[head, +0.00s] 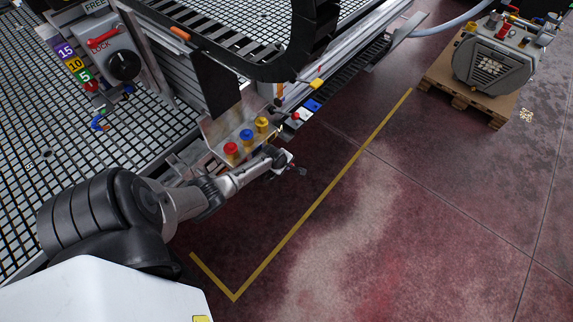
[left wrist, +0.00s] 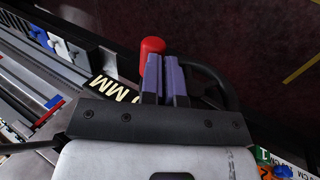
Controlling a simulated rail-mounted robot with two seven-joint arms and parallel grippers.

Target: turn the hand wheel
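My left gripper (head: 287,158) reaches in from the left, beside the table's near edge in the head view. A dark curved rim (left wrist: 212,76), perhaps the hand wheel, curves out right of the fingers and is mostly hidden. I cannot make out the wheel in the head view. My right gripper is not in view.
A bracket with red (head: 231,149), blue (head: 246,135) and yellow knobs stands beside my gripper. A grey box with a black dial (head: 123,66) and red lever sits on the grid table (head: 40,130). A pump (head: 495,65) stands on a pallet.

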